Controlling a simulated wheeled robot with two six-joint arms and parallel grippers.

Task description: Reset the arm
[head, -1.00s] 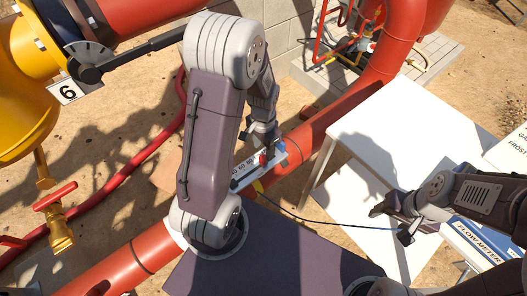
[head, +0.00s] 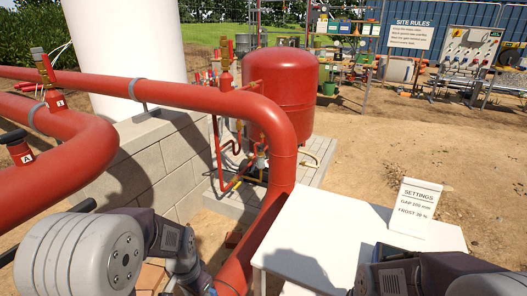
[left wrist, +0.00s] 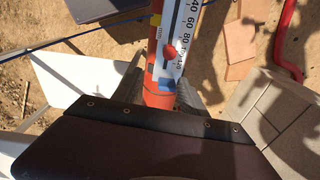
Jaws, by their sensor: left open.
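My left arm (head: 90,255) reaches in from the lower left of the head view, its wrist bent down beside the red pipe. The left gripper (left wrist: 160,88) is open in the left wrist view, and I see nothing held in it. Beyond it, a white scale (left wrist: 185,45) marked in mm, with red and blue parts, lies along the red pipe (left wrist: 157,98). Whether the fingers touch it is unclear. My right arm (head: 440,272) is at the lower right edge over the white table; its gripper is largely cut off by the picture's bottom.
The white table (head: 310,235) carries a SETTINGS card (head: 410,208). The red pipe (head: 283,135) bends down past a block wall (head: 150,165). A red tank (head: 285,95) stands on a paved pad. Open dirt lies to the right, with a SITE RULES sign (head: 411,31) behind.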

